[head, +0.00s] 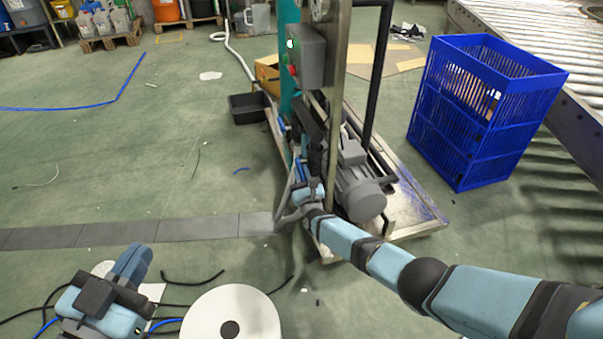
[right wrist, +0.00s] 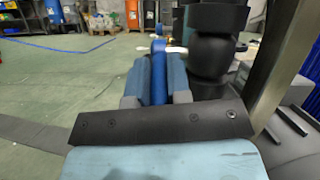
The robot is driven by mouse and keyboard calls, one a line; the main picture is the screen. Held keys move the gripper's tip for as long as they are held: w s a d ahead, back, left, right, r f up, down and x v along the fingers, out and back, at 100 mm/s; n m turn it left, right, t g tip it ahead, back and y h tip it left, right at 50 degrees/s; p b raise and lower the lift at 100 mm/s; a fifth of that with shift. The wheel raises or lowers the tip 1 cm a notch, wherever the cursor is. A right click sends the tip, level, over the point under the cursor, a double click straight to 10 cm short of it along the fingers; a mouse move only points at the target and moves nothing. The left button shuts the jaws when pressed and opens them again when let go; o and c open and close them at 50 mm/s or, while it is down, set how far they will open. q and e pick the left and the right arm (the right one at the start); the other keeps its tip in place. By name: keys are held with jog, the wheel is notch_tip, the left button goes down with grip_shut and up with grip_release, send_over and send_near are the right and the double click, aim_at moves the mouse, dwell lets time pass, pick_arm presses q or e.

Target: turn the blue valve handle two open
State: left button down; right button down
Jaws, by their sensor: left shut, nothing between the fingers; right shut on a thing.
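My right gripper (head: 303,186) reaches in from the right to the piping low on the pump skid. In the right wrist view its two blue-grey fingers (right wrist: 158,76) are shut on a blue valve handle (right wrist: 158,88), a narrow bright blue bar standing between them. The handle's far end shows just past the fingertips, beside a dark pipe body (right wrist: 210,55). In the head view the gripper largely hides the handle. My left gripper (head: 133,262) is shut and empty, low at the left over the floor, well apart from the skid.
The skid carries a grey motor (head: 362,193), a steel post and a grey control box (head: 307,56) above the valves. A blue crate (head: 473,118) stands to the right by a roller conveyor (head: 535,38). A black tray (head: 250,106) lies behind. Green floor at left is mostly clear.

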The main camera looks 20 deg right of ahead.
jog(key=c, duration=1.4)
grip_release()
jog(key=shift+o, duration=0.2)
